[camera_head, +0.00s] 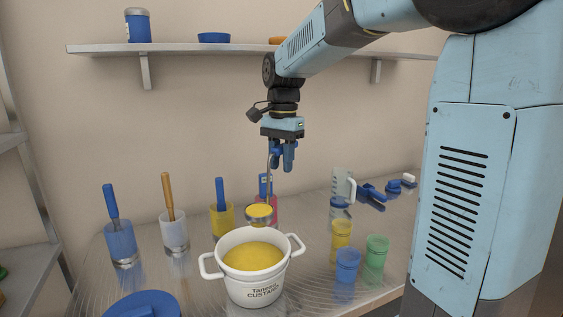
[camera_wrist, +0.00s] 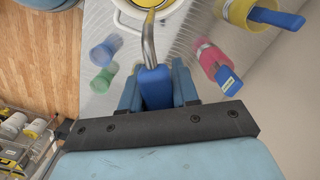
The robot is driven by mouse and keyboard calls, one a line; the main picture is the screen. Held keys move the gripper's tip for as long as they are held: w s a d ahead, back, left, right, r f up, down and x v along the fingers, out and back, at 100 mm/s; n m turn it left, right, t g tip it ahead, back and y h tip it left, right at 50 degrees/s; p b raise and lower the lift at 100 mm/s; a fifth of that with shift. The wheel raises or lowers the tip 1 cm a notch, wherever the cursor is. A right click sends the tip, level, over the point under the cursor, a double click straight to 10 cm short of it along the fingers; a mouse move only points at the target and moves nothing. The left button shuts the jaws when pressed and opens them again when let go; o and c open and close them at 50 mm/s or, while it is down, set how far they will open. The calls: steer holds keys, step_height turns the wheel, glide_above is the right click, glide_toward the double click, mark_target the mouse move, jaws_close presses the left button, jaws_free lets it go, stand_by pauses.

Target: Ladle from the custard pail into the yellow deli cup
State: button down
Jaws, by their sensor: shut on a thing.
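My gripper (camera_head: 284,165) is shut on the blue handle of a ladle (camera_wrist: 155,88), which hangs down with its metal shaft upright. The ladle bowl (camera_head: 259,222) holds yellow custard and shows just above the back rim of the custard pail. The white custard pail (camera_head: 258,290) stands at the front middle, with yellow custard inside; part of it shows at the top of the wrist view (camera_wrist: 128,22). The yellow deli cup (camera_head: 342,236) stands to the right of the pail, behind the blue cup; I cannot make it out in the wrist view.
A blue cup (camera_head: 347,265) and a green cup (camera_head: 376,252) stand close to the yellow cup. A clear jug (camera_head: 342,184) is behind them. Blue (camera_head: 121,243), white (camera_head: 174,232), yellow (camera_head: 222,220) and pink (camera_wrist: 211,57) holders with handled tools stand left and behind. A blue lid (camera_head: 143,305) lies front left.

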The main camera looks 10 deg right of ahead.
steer(key=shift+s+a+r+t+h, duration=0.3)
steer(key=shift+a+r+t+h, duration=0.05)
steer(key=shift+r, duration=0.15)
steer(key=shift+s+a+r+t+h, duration=0.3)
steer(key=shift+a+r+t+h, duration=0.05)
steer(key=shift+r, duration=0.15)
steer(key=shift+d, duration=0.1)
stand_by(0.4)
steer(key=shift+w+d+f+g+y, duration=0.75)
steer(key=shift+w+d+g+y, duration=0.05)
steer(key=shift+w+d, duration=0.05)
stand_by(0.7)
